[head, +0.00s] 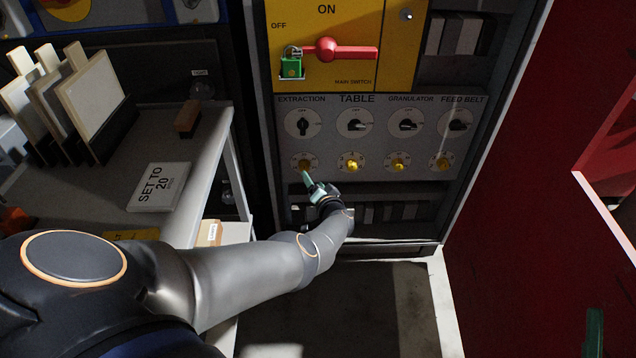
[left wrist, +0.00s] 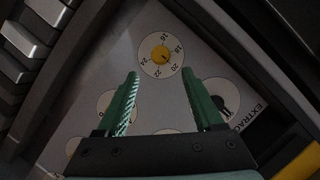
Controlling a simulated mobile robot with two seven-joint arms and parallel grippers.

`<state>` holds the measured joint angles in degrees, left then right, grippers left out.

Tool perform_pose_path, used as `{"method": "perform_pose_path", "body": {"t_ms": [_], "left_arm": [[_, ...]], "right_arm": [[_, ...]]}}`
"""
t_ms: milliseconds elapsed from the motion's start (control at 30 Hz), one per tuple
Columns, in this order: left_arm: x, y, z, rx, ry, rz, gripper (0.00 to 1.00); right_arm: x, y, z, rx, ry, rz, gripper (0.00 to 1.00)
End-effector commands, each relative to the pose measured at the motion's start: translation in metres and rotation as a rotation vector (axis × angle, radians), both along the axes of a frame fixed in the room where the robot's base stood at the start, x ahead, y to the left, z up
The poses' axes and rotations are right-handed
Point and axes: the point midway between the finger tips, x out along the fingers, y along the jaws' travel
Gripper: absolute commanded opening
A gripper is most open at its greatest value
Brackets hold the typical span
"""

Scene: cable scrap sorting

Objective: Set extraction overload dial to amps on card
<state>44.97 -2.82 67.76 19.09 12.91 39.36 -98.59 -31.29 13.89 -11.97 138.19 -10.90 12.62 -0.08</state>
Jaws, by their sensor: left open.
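The extraction overload dial (head: 304,163) is a small yellow knob on a pale numbered disc, below the black EXTRACTION switch (head: 303,123). In the left wrist view the dial (left wrist: 161,55) shows numbers from 16 to 24; its pointer is too small to read surely. My left gripper (head: 308,178) is just below the dial in the head view. In the left wrist view its two green fingers (left wrist: 164,85) are apart and empty, with the dial beyond their tips. The card (head: 160,186) lies on the grey shelf and reads "SET TO 20", with a smaller unreadable line below.
Overload dials for table (head: 351,162), granulator (head: 398,162) and feed belt (head: 442,162) sit in the same row. Above are the red main switch handle (head: 345,50) and a green padlock (head: 291,67). A red panel (head: 520,170) stands right. A dark green piece (head: 595,332) is unclear.

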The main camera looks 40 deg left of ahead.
Motion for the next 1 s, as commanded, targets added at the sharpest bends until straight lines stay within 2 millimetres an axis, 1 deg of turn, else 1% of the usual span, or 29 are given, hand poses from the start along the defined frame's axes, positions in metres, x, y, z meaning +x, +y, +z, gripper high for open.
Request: {"method": "perform_pose_path", "body": {"t_ms": [100,267,300,467,600,700,800,900,1000], "left_arm": [[-0.003,-0.004,0.004,0.001,0.001,0.0,0.69],[-0.007,-0.011,0.006,0.001,0.001,0.0,0.69],[-0.008,-0.012,0.007,0.001,0.001,0.0,0.69],[-0.013,-0.019,0.008,0.0,0.001,0.0,0.69],[-0.016,-0.024,0.01,0.001,0.001,0.0,0.69],[-0.018,-0.027,0.011,0.001,0.001,0.0,0.69],[-0.019,-0.029,0.011,0.001,0.001,0.0,0.69],[-0.02,-0.03,0.011,0.001,0.001,0.0,0.69],[-0.021,-0.031,0.011,0.001,0.001,0.0,0.69]], "right_arm": [[0.011,-0.002,-0.026,0.004,0.126,-0.02,0.5],[0.02,-0.005,-0.064,0.004,0.291,-0.043,0.5],[0.021,-0.006,-0.074,0.003,0.333,-0.049,0.5],[0.022,-0.008,-0.113,0.003,0.495,-0.069,0.5],[0.017,-0.009,-0.145,0.001,0.627,-0.083,0.5],[0.013,-0.01,-0.164,-0.001,0.701,-0.09,0.5],[0.009,-0.01,-0.177,-0.001,0.755,-0.093,0.5],[0.007,-0.01,-0.185,-0.003,0.787,-0.095,0.5],[0.005,-0.01,-0.189,-0.004,0.803,-0.097,0.5]]}}
